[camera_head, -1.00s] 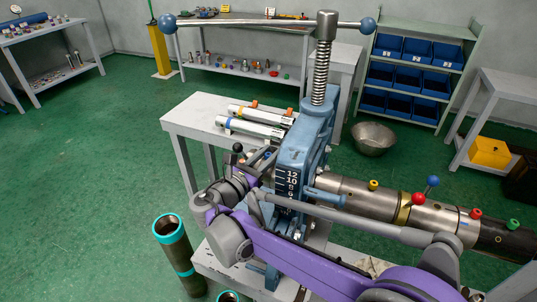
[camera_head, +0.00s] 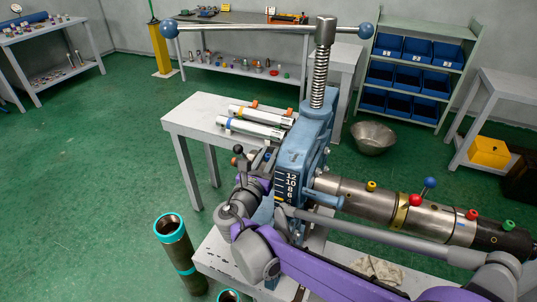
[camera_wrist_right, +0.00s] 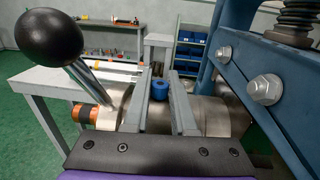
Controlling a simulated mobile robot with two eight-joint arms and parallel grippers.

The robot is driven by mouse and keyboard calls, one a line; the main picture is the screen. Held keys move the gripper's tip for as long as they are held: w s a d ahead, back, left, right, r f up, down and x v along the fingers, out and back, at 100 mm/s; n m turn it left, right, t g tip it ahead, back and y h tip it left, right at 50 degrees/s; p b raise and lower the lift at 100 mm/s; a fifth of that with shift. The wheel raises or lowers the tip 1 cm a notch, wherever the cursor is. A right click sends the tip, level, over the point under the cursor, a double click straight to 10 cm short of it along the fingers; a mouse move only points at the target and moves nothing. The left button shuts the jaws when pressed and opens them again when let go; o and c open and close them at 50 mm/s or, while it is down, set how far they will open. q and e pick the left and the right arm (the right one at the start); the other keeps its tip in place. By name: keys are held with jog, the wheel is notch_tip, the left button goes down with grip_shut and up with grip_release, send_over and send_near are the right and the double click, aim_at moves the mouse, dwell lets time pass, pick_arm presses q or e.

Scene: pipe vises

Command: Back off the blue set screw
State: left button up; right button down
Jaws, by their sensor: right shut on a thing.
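The blue set screw (camera_wrist_right: 159,91) shows in the right wrist view as a short blue knob on a bright metal cylinder (camera_wrist_right: 213,115). My right gripper (camera_wrist_right: 159,80) has its two grey fingers on either side of the screw and is shut on it. In the head view my purple right arm reaches to the left side of the blue pipe vise (camera_head: 302,152); the vise and wrist largely hide the fingers and the screw there. My left gripper is not in view.
A lever with a black ball (camera_wrist_right: 52,39) stands close left of my right fingers. The bolted blue vise frame (camera_wrist_right: 262,87) is close on the right. A steel pipe (camera_head: 345,192) with coloured knobs runs right from the vise. Open green floor lies left.

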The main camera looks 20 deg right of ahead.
jog(key=c, duration=1)
grip_release()
jog(key=v, duration=1.1)
jog(key=shift+p, duration=0.35)
jog(key=shift+o, duration=0.2)
jog(key=shift+d, duration=0.15)
